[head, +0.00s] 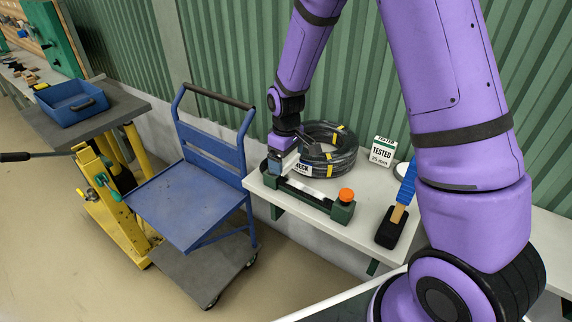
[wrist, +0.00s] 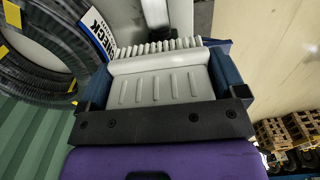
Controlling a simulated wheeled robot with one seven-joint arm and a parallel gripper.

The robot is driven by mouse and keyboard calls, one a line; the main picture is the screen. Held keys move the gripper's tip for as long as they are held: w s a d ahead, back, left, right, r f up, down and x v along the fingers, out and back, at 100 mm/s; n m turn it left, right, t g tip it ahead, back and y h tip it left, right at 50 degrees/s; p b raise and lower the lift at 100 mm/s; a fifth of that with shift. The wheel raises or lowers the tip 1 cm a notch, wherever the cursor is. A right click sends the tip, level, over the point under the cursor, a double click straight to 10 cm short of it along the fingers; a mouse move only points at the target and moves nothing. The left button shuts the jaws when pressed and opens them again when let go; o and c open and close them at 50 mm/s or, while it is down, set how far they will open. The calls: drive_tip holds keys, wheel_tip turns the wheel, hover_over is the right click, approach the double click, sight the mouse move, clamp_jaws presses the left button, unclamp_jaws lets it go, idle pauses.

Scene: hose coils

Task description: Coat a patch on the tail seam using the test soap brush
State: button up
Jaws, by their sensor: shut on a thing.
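My gripper (head: 276,168) is at the left end of the bench, beside the coiled black hose. In the wrist view its dark blue fingers are shut on a pale grey ribbed block with a row of bristle-like teeth (wrist: 160,84), which looks like a brush. In the head view the held piece is mostly hidden by my gripper. The black hose coil (head: 342,160) has yellow bands and a white printed label, and it also shows at the left of the wrist view (wrist: 40,72). I cannot make out the tail seam.
A green fixture (head: 312,199) with an orange knob (head: 346,194) stands at the bench's front edge. A "TESTED" card (head: 381,151) and a blue-handled black brush (head: 388,228) are to the right. A blue cart (head: 185,205) and yellow lift (head: 110,200) stand left.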

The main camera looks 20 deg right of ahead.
drive_tip(key=shift+r, duration=0.55)
drive_tip(key=shift+r, duration=0.1)
drive_tip(key=shift+r, duration=1.4)
drive_tip(key=shift+d, duration=0.15)
